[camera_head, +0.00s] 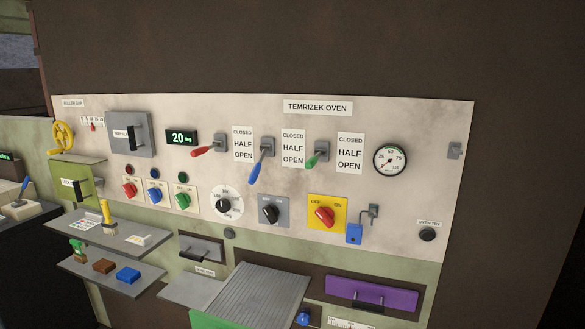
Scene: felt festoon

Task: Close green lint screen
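A green panel (218,320) shows at the bottom edge of the head view, cut off by the frame. It adjoins the front end of a grey ribbed tray (262,287) that sticks out from a dark opening in the lower part of the machine. This looks like the green lint screen, standing pulled out. No handle shows on the green part, and its lower portion is out of frame. Neither of my grippers is in view.
A purple drawer front (372,293) with a black handle is right of the tray. A small grey flap (201,249) and two shelves (121,237) with small items are left. Levers and knobs fill the pale panel (430,200) above.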

